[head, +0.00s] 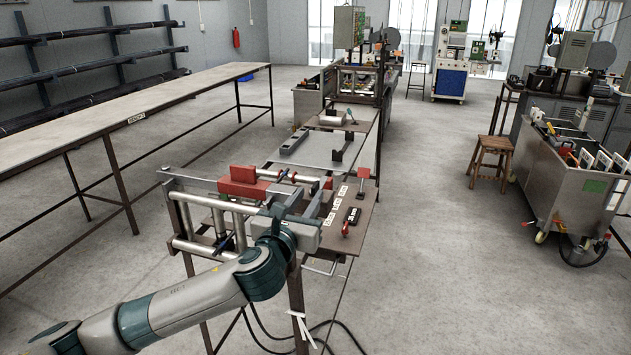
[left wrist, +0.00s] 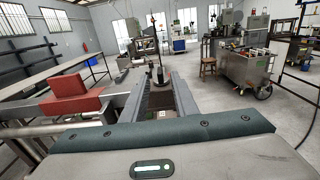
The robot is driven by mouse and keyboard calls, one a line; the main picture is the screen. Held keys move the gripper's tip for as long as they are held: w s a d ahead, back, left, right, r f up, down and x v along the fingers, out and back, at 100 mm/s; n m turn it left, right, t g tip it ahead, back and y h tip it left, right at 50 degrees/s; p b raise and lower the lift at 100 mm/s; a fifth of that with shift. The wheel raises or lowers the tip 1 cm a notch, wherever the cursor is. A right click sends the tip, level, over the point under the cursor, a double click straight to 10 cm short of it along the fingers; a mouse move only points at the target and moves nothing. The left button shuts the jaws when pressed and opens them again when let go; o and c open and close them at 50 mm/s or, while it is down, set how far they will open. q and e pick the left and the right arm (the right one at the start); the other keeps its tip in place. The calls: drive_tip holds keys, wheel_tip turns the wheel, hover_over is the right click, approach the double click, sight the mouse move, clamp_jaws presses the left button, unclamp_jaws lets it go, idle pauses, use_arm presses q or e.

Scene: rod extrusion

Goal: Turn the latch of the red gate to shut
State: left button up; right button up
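The red gate (head: 243,182) is a block on the metal roller frame near the front of the line. It also shows as red blocks in the left wrist view (left wrist: 72,105), left of my fingers. I cannot clearly make out its latch. My left gripper (head: 303,197) is just right of the red gate, over the frame's right part. In the left wrist view its two grey fingers (left wrist: 160,86) point forward, apart, with a gap between them. An upright dark piece shows beyond the gap; I cannot tell its distance. My right gripper is not in view.
A plate with white labels (head: 338,200), a black box (head: 352,215) and a red-knobbed lever (head: 345,229) lies right of the gripper. A long bench (head: 150,95) runs at the left. A metal cart (head: 570,185) and stool (head: 492,155) stand right. Floor between is clear.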

sight(312, 190)
use_arm(q)
drive_tip(key=shift+p+x, duration=0.8)
drive_tip(key=shift+x, duration=2.3)
drive_tip(key=shift+c, duration=0.7)
clamp_jaws()
